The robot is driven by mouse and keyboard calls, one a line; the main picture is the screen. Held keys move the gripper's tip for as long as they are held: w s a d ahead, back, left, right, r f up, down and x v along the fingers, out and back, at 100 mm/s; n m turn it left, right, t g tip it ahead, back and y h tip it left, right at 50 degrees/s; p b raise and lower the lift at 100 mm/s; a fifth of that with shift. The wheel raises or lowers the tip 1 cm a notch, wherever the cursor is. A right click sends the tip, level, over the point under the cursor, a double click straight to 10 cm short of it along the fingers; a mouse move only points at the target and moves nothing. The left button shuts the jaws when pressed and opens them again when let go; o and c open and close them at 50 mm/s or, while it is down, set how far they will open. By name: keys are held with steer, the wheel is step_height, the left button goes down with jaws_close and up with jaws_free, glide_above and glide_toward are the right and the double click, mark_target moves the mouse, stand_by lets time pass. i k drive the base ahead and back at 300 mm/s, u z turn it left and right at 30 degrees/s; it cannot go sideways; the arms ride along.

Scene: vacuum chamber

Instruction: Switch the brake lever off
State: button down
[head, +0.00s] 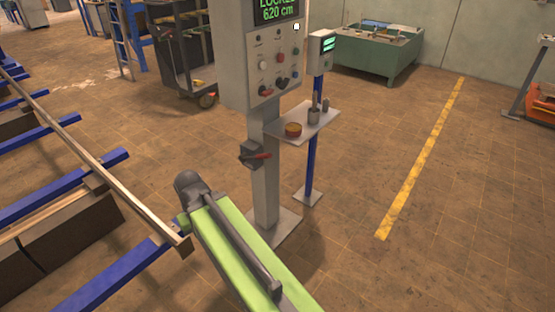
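The handle points to the right and lies roughly level. The stand's panel (270,65) shows "620 cm" in green under a partly cut-off word that looks like "LOCKED". I cannot make out my gripper's fingers in the head view.
Blue racks with long bars (90,175) fill the left. A cart (185,60) and green bin (375,58) stand behind.

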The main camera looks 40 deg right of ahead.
mark_target(245, 156)
steer(key=i, duration=0.9)
steer(key=u, duration=0.05)
